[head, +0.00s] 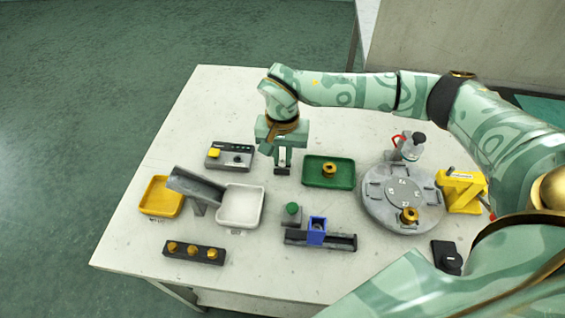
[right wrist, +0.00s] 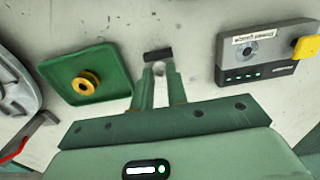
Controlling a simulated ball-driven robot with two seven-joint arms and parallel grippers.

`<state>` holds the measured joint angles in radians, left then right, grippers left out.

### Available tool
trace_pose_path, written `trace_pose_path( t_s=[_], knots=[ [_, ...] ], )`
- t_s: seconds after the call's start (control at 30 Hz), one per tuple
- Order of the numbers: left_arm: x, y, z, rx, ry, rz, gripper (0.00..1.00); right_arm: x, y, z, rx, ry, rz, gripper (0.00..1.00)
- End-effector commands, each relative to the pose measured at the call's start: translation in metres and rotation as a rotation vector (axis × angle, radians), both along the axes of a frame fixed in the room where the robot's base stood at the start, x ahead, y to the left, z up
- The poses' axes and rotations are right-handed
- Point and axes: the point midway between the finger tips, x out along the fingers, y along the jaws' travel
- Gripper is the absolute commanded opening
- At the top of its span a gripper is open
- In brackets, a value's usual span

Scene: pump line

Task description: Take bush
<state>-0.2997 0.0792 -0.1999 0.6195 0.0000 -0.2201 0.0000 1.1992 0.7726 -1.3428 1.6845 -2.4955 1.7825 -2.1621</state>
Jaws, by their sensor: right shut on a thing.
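Brass bush-like parts show in the head view. One flanged part (head: 329,171) sits in the green tray (head: 311,182), and also shows in the right wrist view (right wrist: 86,83). One (head: 408,215) sits on the grey round table (head: 376,207). Several stand in a dark rack (head: 194,257) at the front left. My right gripper (head: 283,168) points down between the green tray and a grey control box. In the right wrist view its fingers (right wrist: 159,75) are shut on a small grey thing, partly hidden, with a dark block at the tips. My left gripper is not in view.
The grey control box (head: 240,147) has a yellow button. A yellow tray (head: 149,200), grey chute (head: 196,185) and white tray (head: 257,212) stand left. A blue-clamped slide (head: 335,243) lies in front. A yellow device (head: 462,186) and red-handled fixture (head: 409,149) stand right.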

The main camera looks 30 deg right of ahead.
Motion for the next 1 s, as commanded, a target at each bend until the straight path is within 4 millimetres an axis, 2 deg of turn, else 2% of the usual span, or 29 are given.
trace_pose_path(
  t_s=[0.37, 1.0],
  knots=[
    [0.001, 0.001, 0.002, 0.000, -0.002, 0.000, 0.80, 0.000, 0.000, 0.002, 0.000, 0.000, 0.000, 0.00],
    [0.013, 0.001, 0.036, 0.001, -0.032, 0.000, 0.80, 0.000, 0.000, 0.046, 0.000, -0.002, 0.000, 0.00]
  ],
)
